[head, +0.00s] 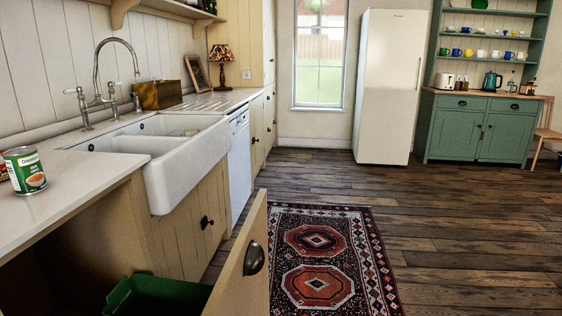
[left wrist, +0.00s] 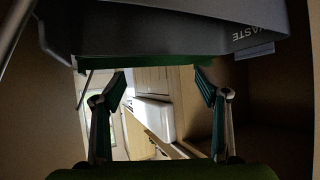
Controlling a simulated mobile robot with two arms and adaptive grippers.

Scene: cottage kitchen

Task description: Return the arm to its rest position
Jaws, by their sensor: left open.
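My left gripper (left wrist: 160,76) shows in the left wrist view with its two green-padded fingers spread apart and nothing between them. A dark bin (left wrist: 160,30) with the letters "WASTE" fills the top of that view, just beyond the fingertips. Brown cabinet-like walls (left wrist: 285,100) flank the gripper. Past the fingers, the bright sink and cabinet fronts show at a tilt. Neither gripper shows in the head view, and my right gripper is in neither view.
In the head view an open cabinet door (head: 243,268) stands out beside a green bin (head: 155,295) under the counter. A green-labelled can (head: 25,171) stands on the counter (head: 80,185) by the white sink (head: 185,165). The rug (head: 318,260) and wooden floor (head: 460,240) are clear.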

